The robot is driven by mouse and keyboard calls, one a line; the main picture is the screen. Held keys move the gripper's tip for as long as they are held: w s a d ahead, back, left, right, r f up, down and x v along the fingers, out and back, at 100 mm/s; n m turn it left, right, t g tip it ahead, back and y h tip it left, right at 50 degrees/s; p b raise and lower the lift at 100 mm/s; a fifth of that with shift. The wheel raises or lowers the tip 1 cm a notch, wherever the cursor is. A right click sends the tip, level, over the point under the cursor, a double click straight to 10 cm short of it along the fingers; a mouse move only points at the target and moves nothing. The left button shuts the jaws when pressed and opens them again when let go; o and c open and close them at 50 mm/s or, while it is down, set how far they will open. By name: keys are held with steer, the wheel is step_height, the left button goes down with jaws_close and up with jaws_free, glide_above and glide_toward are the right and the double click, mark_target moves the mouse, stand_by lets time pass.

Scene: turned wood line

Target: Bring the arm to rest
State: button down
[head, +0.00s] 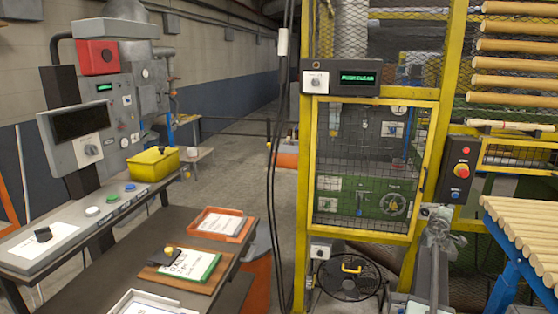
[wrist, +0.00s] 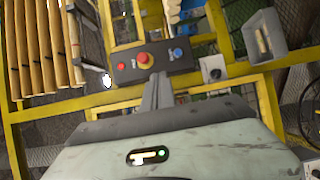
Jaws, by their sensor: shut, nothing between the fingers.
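My gripper (wrist: 158,88) is in the wrist view, its grey fingers shut together with nothing between them. The fingertips overlap the lower edge of a dark control box (wrist: 152,62) with red and blue buttons; I cannot tell how far apart they are. In the head view my grey arm (head: 435,262) stands raised at the lower right, in front of the yellow-framed machine (head: 306,190). A black button box (head: 459,171) is on the frame, up and right of the arm's top. The fingers are not clear in the head view.
Long wooden rods (head: 525,232) lie on a blue stand at right. A black fan (head: 348,276) sits on the floor by the frame. A dark table (head: 105,288) with an orange tray (head: 244,236) stands at left. An aisle (head: 238,165) is open behind.

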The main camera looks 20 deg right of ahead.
steer(key=w+a+n+t+y, duration=0.2)
steer(key=w+a+t+y, duration=0.15)
steer(key=w+a, duration=1.35)
steer(key=w+a+f+m+y, duration=0.1)
steer(key=a+f, duration=0.1)
steer(key=a, duration=0.9)
steer(key=w+a+f+m+y, duration=0.1)
steer(key=w+a+f, duration=0.15)
steer(key=a, duration=0.95)
steer(key=s+a+f+m+g+y, duration=0.15)
steer(key=s+a+f, duration=0.25)
steer(key=a, duration=0.4)
steer(key=s+a+f+m+g+y, duration=0.1)
steer(key=s+a+f+g+y, duration=0.15)
steer(key=a+f, duration=0.35)
steer(key=s+a+f+m+g+y, duration=0.1)
steer(key=s+a+f, duration=0.25)
steer(key=a, duration=0.55)
steer(key=s+a+f+m+g+y, duration=0.1)
steer(key=s+a+f+g+y, duration=0.1)
steer(key=s+a, duration=0.3)
steer(key=s+a+f+m+g+y, duration=0.1)
steer(key=s+a+f+g+y, duration=0.2)
steer(key=s+a, duration=0.3)
steer(key=s+g, duration=0.1)
steer(key=s, duration=0.4)
steer(key=shift+s+a+f, duration=0.15)
steer(key=shift+s+f, duration=0.05)
steer(key=shift+f, duration=0.05)
steer(key=shift+g, duration=0.25)
